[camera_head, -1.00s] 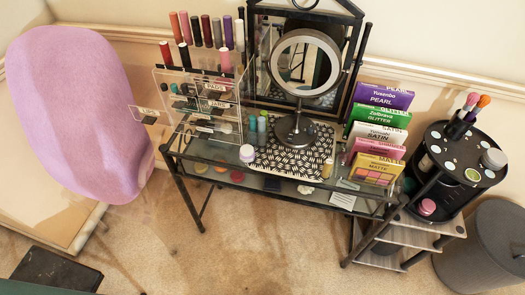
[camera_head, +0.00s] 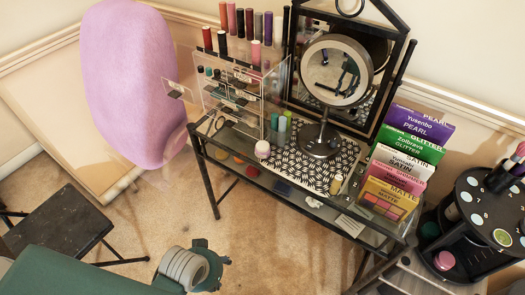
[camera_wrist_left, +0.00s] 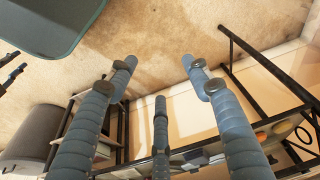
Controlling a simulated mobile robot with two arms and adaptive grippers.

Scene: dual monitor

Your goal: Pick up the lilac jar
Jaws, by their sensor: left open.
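The lilac jar (camera_head: 263,149) is a small, low round jar with a pale lid. It stands upright on the glass dressing table (camera_head: 240,143), at the left edge of the patterned mat (camera_head: 290,165). My left gripper (camera_head: 213,262) is low in front of the table, well apart from the jar and nearer to me. In the left wrist view its grey-blue fingers (camera_wrist_left: 158,78) are spread open with nothing between them. The jar does not show in that view. My right gripper is not in view.
A clear organiser (camera_head: 232,100) stands behind the jar on the left. A round mirror (camera_head: 336,70) and upright palettes (camera_head: 405,150) are to the right. A pink chair (camera_head: 130,75) and dark stool (camera_head: 60,225) are at left. Carpet in front is open.

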